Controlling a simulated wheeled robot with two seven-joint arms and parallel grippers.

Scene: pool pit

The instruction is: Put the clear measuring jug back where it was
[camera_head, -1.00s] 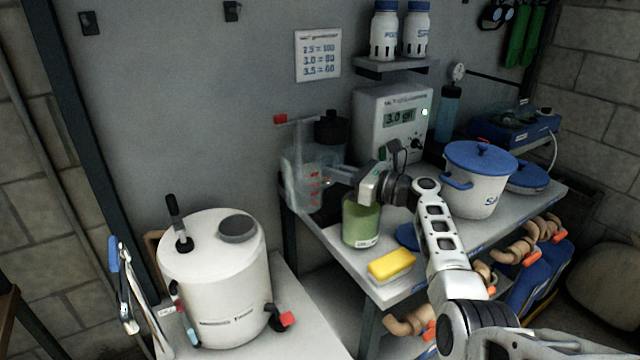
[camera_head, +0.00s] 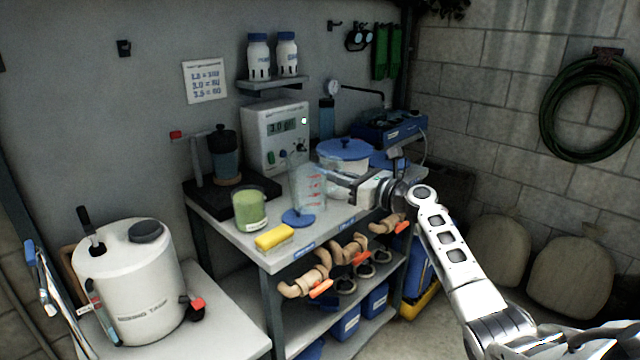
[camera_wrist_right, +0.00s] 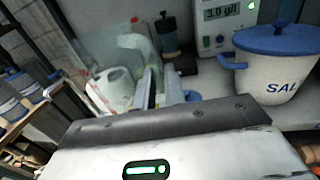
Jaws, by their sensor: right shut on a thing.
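The clear measuring jug (camera_head: 309,186), see-through with red markings, is upright over the front part of the bench. My right gripper (camera_head: 342,183) comes in from the right and is shut on it. A round blue disc (camera_head: 297,218) lies on the bench just below and left of the jug; I cannot tell whether the jug's base touches the bench or disc. In the right wrist view the jug (camera_wrist_right: 112,88) shows blurred and see-through at the gripper's fingers (camera_wrist_right: 152,88). My left gripper is not in view.
Left of the jug stand a green-filled jar (camera_head: 250,208) and a yellow sponge (camera_head: 274,237). Behind are a black stand (camera_head: 226,160) and a grey meter box (camera_head: 276,135). A blue-lidded white pot (camera_head: 342,156) stands close behind the gripper. Pipe fittings (camera_head: 350,248) line the bench front.

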